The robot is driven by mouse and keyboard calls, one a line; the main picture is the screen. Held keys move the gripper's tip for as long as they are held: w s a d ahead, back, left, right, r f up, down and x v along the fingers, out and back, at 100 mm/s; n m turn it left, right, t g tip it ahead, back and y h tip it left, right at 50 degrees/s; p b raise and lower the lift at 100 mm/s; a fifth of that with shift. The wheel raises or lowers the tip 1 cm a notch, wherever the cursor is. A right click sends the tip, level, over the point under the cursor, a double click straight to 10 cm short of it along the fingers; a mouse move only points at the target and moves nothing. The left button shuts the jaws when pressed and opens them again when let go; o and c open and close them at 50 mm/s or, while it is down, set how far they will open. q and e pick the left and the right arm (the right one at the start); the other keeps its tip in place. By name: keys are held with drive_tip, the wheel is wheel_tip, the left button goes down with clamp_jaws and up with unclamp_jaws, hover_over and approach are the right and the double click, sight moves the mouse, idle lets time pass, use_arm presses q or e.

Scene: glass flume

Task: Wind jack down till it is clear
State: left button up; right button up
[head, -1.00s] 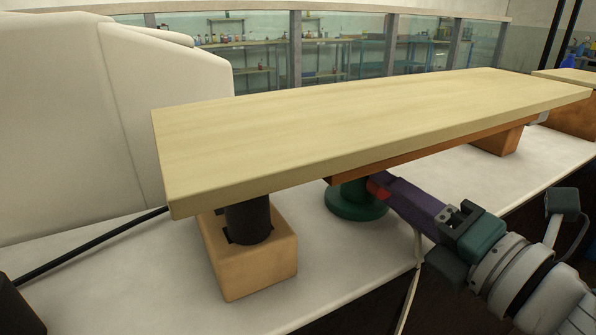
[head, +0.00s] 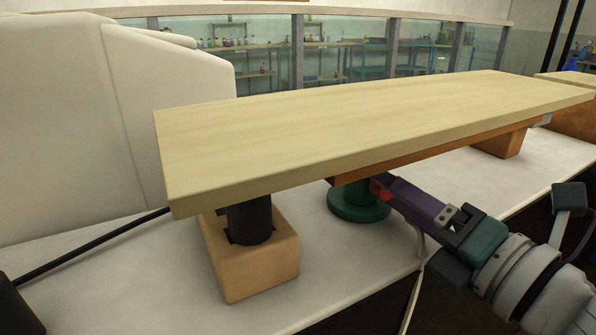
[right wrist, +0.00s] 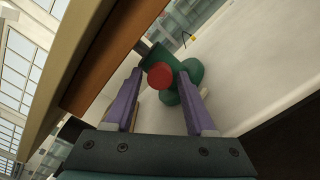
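The green jack (head: 358,203) stands on the white surface under the pale board (head: 370,130), beneath an orange-brown strip (head: 440,155). Its top is hidden in the head view, so I cannot tell whether it touches the strip. Its red knob (right wrist: 160,76) faces my right gripper. My right gripper (right wrist: 160,80) has purple fingers spread on either side of the knob, with slim gaps showing in the right wrist view. In the head view the right gripper (head: 388,188) reaches in from the lower right, its tips at the knob. My left gripper is not in view.
A dark cylinder (head: 249,222) in a wooden block (head: 255,268) stands under the board's near left end. Another orange-brown block (head: 500,143) is under the far right part. A large white body (head: 80,120) fills the left. The white surface's front edge runs below the jack.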

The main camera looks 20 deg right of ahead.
drive_tip(key=shift+o, duration=0.8)
drive_tip(key=s+b, duration=0.1)
drive_tip(key=s, duration=0.9)
drive_tip(key=shift+d+b, duration=0.3)
drive_tip(key=shift+d, duration=0.1)
drive_tip(key=shift+w, duration=0.1)
